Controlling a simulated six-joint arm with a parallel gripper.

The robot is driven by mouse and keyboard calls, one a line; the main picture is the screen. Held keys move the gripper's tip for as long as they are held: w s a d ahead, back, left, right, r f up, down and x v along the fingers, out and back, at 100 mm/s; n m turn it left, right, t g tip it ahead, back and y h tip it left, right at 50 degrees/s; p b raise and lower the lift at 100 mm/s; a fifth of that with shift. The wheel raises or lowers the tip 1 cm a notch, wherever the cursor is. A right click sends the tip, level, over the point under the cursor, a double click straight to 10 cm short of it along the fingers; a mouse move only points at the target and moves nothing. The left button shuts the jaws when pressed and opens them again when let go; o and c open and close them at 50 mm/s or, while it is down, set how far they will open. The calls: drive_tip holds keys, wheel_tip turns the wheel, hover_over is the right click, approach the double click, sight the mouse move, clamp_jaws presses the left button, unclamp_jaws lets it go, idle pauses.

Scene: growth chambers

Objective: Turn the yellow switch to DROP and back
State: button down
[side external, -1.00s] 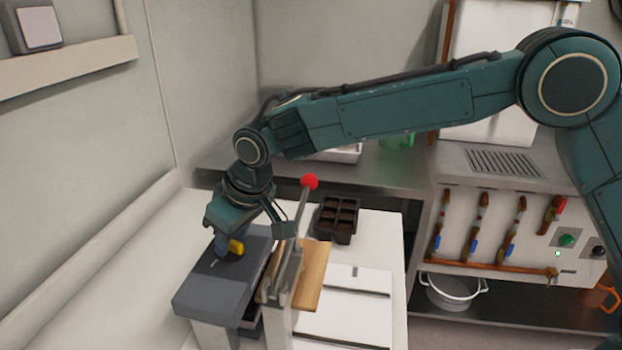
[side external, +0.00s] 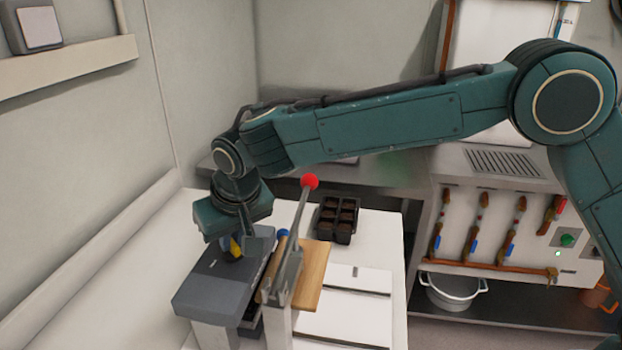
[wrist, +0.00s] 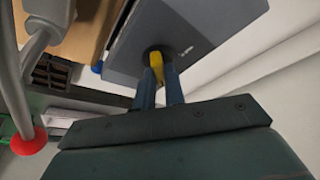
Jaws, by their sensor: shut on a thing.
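The yellow switch (side external: 235,247) stands on top of a dark grey box (side external: 210,284) on the white bench. In the wrist view the yellow switch (wrist: 156,65) sits between the blue fingers of my gripper (wrist: 160,88), which is shut on it. In the side view my gripper (side external: 234,244) comes down on the box from above and its fingers are partly hidden. Small lettering lies beside the switch on the box top, too small to read.
A lever with a red knob (side external: 310,181) rises close to the right of my gripper, by a wooden board (side external: 313,272). A black cell tray (side external: 337,219) stands behind it. White panels (side external: 345,310) lie at the front right. A blue round part (side external: 282,233) shows beside the box.

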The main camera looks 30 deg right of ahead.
drive_tip(key=shift+m, duration=0.6)
drive_tip(key=c, duration=1.5)
unclamp_jaws()
drive_tip(key=shift+r, duration=0.15)
drive_tip(key=v, duration=1.3)
drive_tip(key=shift+s+a+r, duration=0.1)
drive_tip(key=shift+a+r, duration=0.15)
